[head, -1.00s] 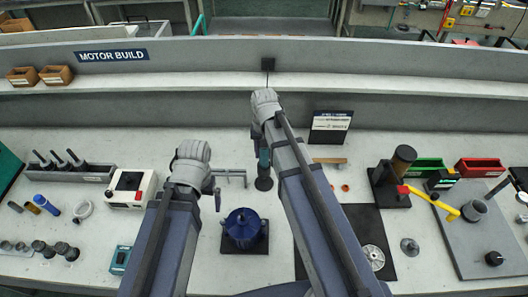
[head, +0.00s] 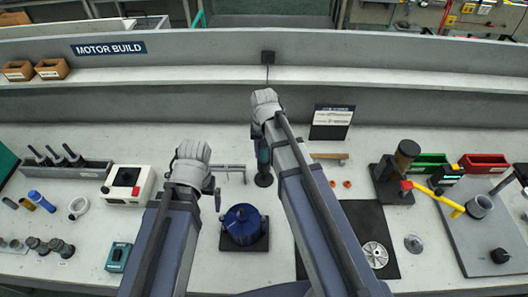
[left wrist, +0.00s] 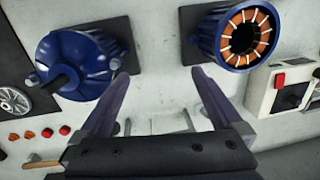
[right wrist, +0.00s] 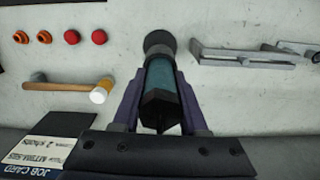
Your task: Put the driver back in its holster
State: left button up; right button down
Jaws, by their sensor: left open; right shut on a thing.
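The teal and black driver (head: 263,158) stands about upright behind the blue motor, partly hidden by my right arm. My right gripper (right wrist: 154,84) is shut on the driver's body; the driver also shows in the right wrist view (right wrist: 160,82). A dark round cup-like piece (right wrist: 159,39), probably the holster, is at the driver's far end; it shows on the bench in the head view (head: 264,180). I cannot tell whether the driver sits in it or just above it. My left gripper (left wrist: 157,76) is open and empty above the bench, between two blue motor bodies.
A closed blue motor (left wrist: 78,62) and a motor body with copper windings (left wrist: 240,38) stand near my left gripper. A grey metal bracket (head: 229,169) is left of the driver.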

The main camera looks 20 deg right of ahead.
jog(key=shift+f, duration=0.25)
jog(key=shift+r, duration=0.1)
jog(key=shift+c, duration=0.6)
grip_release()
notch_tip(320, 180, up, 6)
jog(key=p, duration=0.6)
